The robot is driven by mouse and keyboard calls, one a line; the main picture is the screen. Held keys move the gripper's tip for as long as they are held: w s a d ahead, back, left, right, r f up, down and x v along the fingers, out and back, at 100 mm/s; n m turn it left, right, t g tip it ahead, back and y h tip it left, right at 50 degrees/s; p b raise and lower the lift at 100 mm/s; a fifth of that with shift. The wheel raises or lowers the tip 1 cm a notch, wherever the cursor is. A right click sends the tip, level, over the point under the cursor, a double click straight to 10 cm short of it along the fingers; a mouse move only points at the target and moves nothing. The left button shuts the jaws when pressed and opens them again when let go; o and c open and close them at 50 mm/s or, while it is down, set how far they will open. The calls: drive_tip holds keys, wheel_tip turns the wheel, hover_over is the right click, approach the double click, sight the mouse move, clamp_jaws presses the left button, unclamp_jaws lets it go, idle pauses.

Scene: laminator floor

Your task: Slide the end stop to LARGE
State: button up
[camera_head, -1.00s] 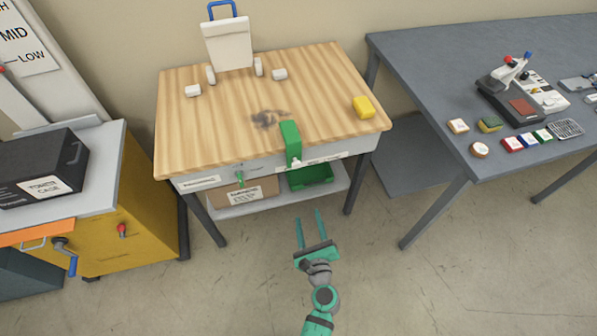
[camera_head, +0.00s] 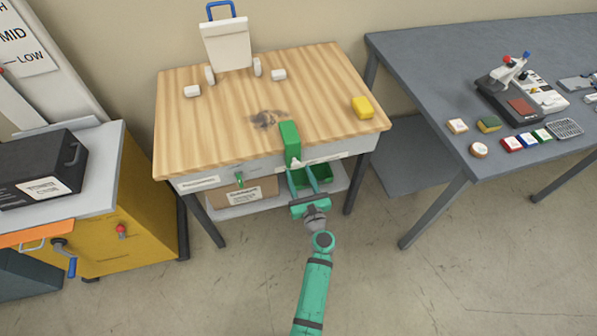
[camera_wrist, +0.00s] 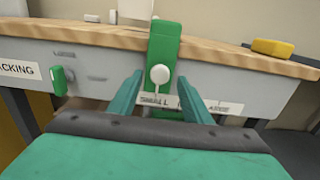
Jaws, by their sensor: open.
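The green end stop (camera_head: 290,142) stands upright at the front edge of the wooden bench. In the wrist view the end stop (camera_wrist: 164,45) has a round pale knob (camera_wrist: 160,74) on its front. A pointer below the knob is at the SMALL label (camera_wrist: 154,99). The LARGE label (camera_wrist: 218,107) is to its right, partly hidden by my finger. My gripper (camera_head: 303,181) is open and empty, just in front of the bench and below the end stop. In the wrist view its fingers (camera_wrist: 160,92) spread to either side of the knob, apart from it.
A smaller green handle (camera_wrist: 58,80) is on the bench front to the left. A yellow block (camera_head: 363,107) lies on the bench top (camera_head: 215,125) at the right. A green bin (camera_head: 318,178) is on the shelf below. Open floor lies in front.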

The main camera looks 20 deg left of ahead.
drive_tip(key=shift+x, duration=0.8)
drive_tip(key=shift+c, duration=0.4)
clamp_jaws()
drive_tip(key=shift+w, duration=0.1)
